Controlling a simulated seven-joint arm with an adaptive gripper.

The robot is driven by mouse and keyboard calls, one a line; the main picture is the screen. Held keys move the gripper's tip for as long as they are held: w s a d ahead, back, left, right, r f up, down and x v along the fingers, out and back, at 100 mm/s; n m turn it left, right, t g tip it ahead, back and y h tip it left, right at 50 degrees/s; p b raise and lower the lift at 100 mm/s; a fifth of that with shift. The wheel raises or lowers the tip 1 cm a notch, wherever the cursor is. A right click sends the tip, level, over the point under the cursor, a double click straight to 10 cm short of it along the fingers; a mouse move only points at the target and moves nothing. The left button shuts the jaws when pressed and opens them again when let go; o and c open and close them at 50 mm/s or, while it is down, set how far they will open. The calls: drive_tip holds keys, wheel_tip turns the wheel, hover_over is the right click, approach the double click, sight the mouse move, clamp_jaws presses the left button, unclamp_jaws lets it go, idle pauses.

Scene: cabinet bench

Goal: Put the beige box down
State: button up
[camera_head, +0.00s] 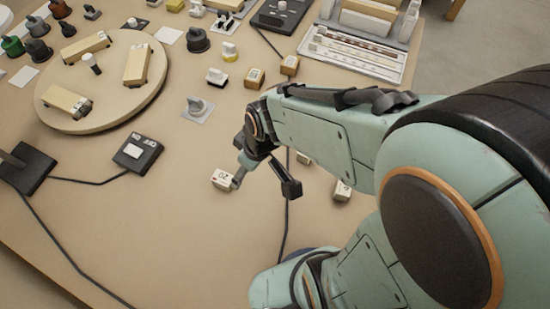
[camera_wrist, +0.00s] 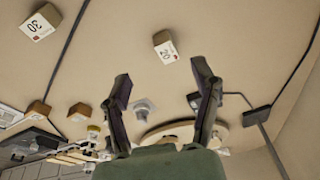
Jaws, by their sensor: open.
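A small beige box (camera_head: 222,180) rests on the table beside one fingertip of my gripper (camera_head: 264,184). In the wrist view a beige box marked 20 (camera_wrist: 162,42) lies tilted in the picture beyond the fingertips, apart from them, and looks like the same box. My gripper (camera_wrist: 161,80) is open, with its two fingers spread wide and nothing between them. In the head view one finger overlaps the box's right edge; whether they touch I cannot tell.
A box marked 30 (camera_wrist: 40,22) lies off to the side. Two small boxes (camera_head: 255,78) (camera_head: 290,65) stand further back. A round wooden board (camera_head: 100,118) with blocks is at the left. A black cable (camera_head: 286,215) crosses the table.

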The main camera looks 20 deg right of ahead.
drive_tip(key=s+d+r+m+g+h, duration=0.1)
drive_tip(key=s+r+m, duration=0.4)
drive_tip(key=s, duration=0.6)
wheel_tip(320, 180, up, 3)
drive_tip(key=shift+d+f+g, duration=0.1)
drive_tip(key=shift+d+g, duration=0.5)
drive_tip(key=shift+d, duration=0.4)
